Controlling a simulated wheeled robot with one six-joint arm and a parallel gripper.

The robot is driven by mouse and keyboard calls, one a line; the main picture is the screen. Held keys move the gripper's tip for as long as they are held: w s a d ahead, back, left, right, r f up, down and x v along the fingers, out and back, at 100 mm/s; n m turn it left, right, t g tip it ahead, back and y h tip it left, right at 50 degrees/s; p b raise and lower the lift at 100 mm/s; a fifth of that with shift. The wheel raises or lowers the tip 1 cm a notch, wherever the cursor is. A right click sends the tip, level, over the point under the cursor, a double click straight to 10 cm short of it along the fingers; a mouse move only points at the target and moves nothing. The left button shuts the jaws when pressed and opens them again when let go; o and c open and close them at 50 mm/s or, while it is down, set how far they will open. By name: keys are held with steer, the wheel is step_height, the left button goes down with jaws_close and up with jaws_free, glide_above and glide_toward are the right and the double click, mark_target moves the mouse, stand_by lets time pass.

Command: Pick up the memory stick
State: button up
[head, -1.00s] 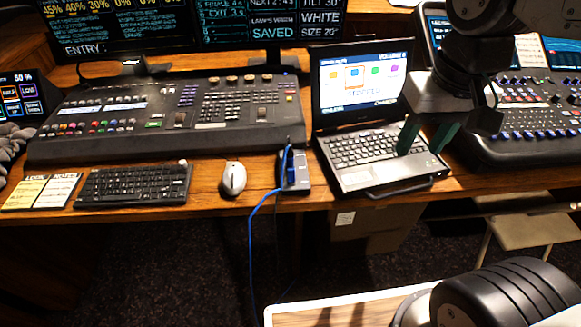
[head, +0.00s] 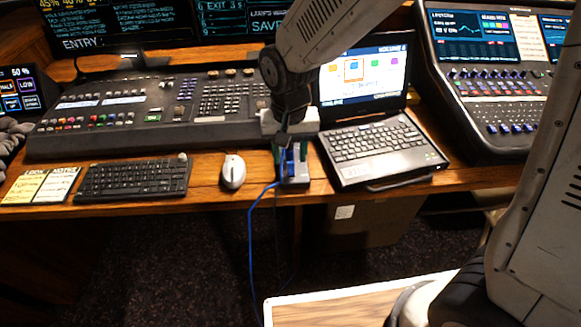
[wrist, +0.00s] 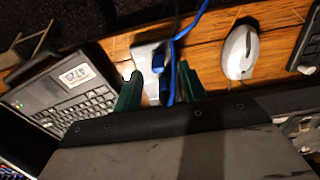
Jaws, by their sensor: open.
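A small blue piece, seemingly the memory stick (wrist: 157,62), sits on a grey hub (wrist: 147,52) at the desk's front edge; whether it is plugged in is too small to tell. In the head view, the hub (head: 296,181) is partly hidden by my gripper. My gripper (wrist: 160,88) is open, pointing down over the hub, its green fingers on either side of the hub and the blue piece. In the head view, my gripper (head: 291,162) is directly over the hub. I cannot tell whether the fingers touch anything.
A blue cable (head: 252,220) runs from the hub over the desk edge, close to the right finger in the wrist view. A white mouse (head: 232,171) is left of the hub and a laptop (head: 379,148) right. A mixing desk (head: 130,125) stands behind.

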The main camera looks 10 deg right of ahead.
mark_target(291, 162)
step_height(291, 162, down, 5)
steer(key=shift+w+d+r, duration=0.1)
steer(key=shift+d, duration=0.05)
jaws_close()
steer(key=shift+r, duration=0.15)
